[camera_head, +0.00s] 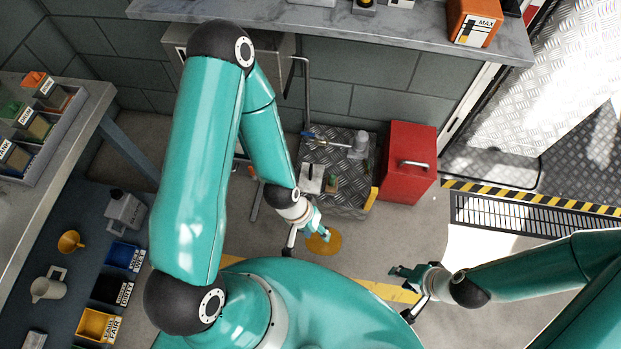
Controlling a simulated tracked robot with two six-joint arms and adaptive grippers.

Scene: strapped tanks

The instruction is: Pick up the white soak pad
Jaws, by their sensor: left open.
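A small white flat piece (312,178), which looks like the soak pad, lies on the dark tread-plate top of a low cart (345,205). It is small in the picture, and its exact shape is hard to tell. My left gripper (307,240) is open and empty, below the cart's near edge in the picture and apart from the white piece. My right gripper (400,292) is further right, over the floor; its fingers look spread, with nothing between them.
A small box (331,185), a blue-handled tool (322,136) and a grey metal vessel (359,146) share the cart top. A red cabinet (406,165) stands right beside it. An amber disc (330,243) is on the floor by my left gripper. Shelves with bins stand left.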

